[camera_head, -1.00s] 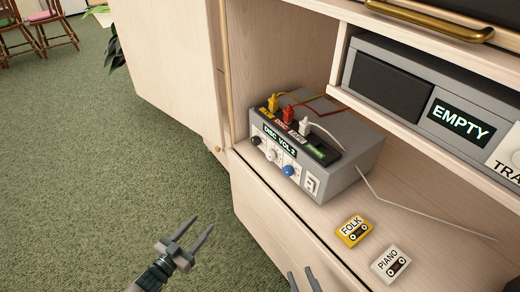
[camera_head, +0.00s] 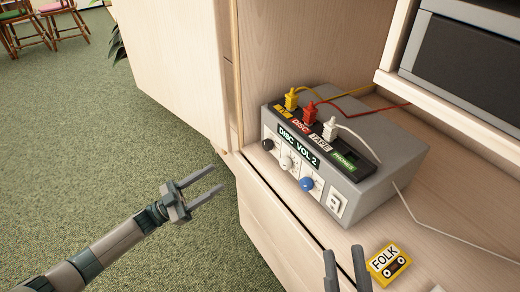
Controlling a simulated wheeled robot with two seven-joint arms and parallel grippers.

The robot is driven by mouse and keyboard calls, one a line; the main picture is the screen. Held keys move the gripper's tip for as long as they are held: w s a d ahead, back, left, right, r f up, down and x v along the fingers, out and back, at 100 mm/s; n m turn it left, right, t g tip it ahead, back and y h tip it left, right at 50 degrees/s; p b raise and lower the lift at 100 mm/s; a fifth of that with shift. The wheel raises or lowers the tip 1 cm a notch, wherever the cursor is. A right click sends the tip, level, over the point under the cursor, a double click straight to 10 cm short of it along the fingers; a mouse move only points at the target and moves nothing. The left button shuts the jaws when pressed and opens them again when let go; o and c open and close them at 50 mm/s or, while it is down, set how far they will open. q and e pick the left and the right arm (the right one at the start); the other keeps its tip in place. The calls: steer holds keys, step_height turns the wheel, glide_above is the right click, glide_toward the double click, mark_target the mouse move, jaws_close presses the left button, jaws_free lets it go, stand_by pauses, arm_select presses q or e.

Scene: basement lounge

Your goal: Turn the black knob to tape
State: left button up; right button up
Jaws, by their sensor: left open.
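A grey switch box (camera_head: 385,150) stands on the cabinet shelf. Its front carries the black knob (camera_head: 268,144) at the left, a white knob (camera_head: 287,162) and a blue knob (camera_head: 306,184). A display (camera_head: 298,144) above the knobs reads "DISC VOL 2". A "TAPE" label (camera_head: 320,140) is on the strip by the plugs. My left gripper (camera_head: 218,178) is open and empty, left of and below the black knob, apart from the box. My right gripper (camera_head: 343,250) shows only its fingertips at the bottom edge, spread apart with nothing seen between them.
Yellow, red and white plugs (camera_head: 330,128) with cables stand up from the box. A yellow FOLK cassette (camera_head: 388,264) lies near my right fingertips. A shelf edge (camera_head: 450,115) overhangs at the right. A cabinet side panel (camera_head: 222,75) rises left of the box. Green carpet lies below.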

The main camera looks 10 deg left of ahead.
mark_target(264, 147)
arm_select(q)
steer(key=x, duration=1.7)
steer(key=shift+w+d+r, duration=0.1)
steer(key=shift+r, duration=0.05)
steer(key=c, duration=1)
